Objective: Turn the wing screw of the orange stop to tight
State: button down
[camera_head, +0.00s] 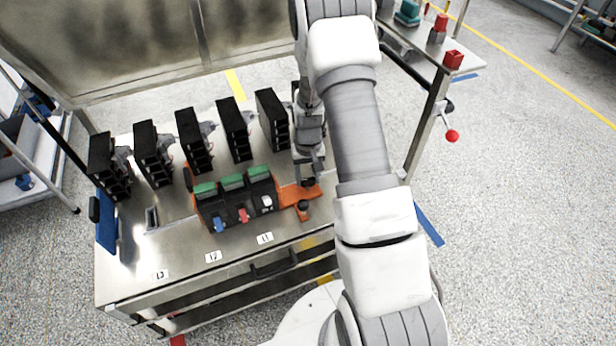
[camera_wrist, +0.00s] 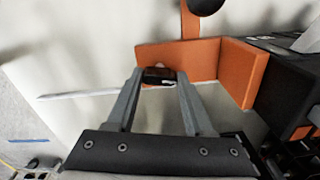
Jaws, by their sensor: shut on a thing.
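The orange stop (camera_head: 290,194) is an angled bracket at the right end of the row of breakers on the bench. It also shows in the wrist view (camera_wrist: 243,72), with two walls meeting at a corner. My gripper (camera_head: 308,178) reaches down at the stop's right side. In the wrist view my gripper (camera_wrist: 158,78) has its fingertips closed on the small dark wing screw (camera_wrist: 158,73) beside the orange wall. The fingers hide part of the screw, and its turn angle cannot be told. A round black knob (camera_head: 303,206) sits on the stop's front arm.
Three breakers with green tops (camera_head: 232,181) and blue, red and white levers stand left of the stop. Several tall black units (camera_head: 235,128) line the back of the bench. Labels (camera_head: 265,238) mark the front edge. Bare bench top (camera_head: 180,258) lies in front.

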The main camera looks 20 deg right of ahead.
jog(key=m, duration=0.4)
jog(key=shift+m, duration=0.3)
jog(key=m+p, duration=0.1)
jog(key=m, duration=0.2)
jog(key=shift+m, duration=0.3)
jog(key=m, duration=0.3)
jog(key=shift+r+m+p, duration=0.1)
jog(key=shift+m+p, duration=0.2)
jog(key=shift+p, duration=0.05)
jog(key=shift+m+p, duration=0.5)
jog(key=shift+m, duration=1.3)
jog(key=shift+c, duration=1.4)
grip_release()
